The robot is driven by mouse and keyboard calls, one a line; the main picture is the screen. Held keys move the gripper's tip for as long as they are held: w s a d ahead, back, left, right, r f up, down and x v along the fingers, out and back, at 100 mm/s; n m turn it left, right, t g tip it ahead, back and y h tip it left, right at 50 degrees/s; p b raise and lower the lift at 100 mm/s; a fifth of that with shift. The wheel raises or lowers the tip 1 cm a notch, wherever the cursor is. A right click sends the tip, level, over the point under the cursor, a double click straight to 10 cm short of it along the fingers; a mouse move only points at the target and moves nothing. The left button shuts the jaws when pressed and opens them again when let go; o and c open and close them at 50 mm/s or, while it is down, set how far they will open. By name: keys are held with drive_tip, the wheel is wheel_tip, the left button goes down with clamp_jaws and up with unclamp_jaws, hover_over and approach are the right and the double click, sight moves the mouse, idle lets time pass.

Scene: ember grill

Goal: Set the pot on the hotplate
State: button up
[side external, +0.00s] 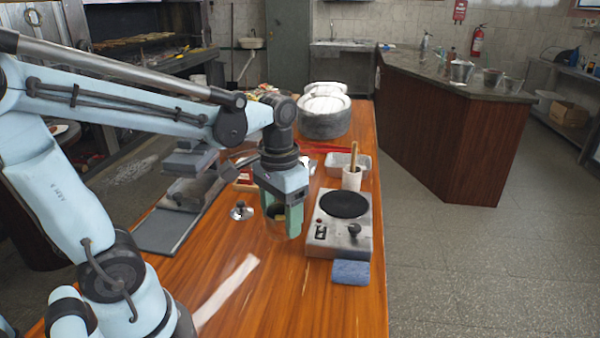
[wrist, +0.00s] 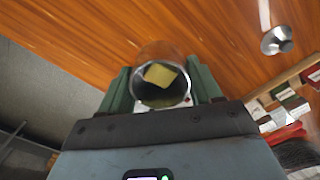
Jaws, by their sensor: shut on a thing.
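The pot (wrist: 160,54) is a shiny round metal vessel between my gripper's green fingers in the wrist view, with a yellow block visible inside. My gripper (side external: 284,216) is shut on it, pointing down over the wooden table, just left of the hotplate. The black plate is bare. The fingers (wrist: 160,92) also show in the wrist view.
A blue cloth (side external: 351,272) lies before the hotplate. The front of the wooden table (side external: 290,300) is clear.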

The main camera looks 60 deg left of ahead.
drive_tip(key=w+d+r, duration=0.2)
drive_tip(key=w, duration=0.8)
drive_tip(key=w+d+r, duration=0.1)
drive_tip(key=w+r, duration=0.2)
drive_tip(key=w, duration=0.6)
hover_over(344, 202)
wheel_tip(344, 202, down, 7)
drive_tip(key=shift+r, duration=0.1)
drive_tip(key=shift+f, duration=2.1)
drive_tip(key=shift+f, duration=0.1)
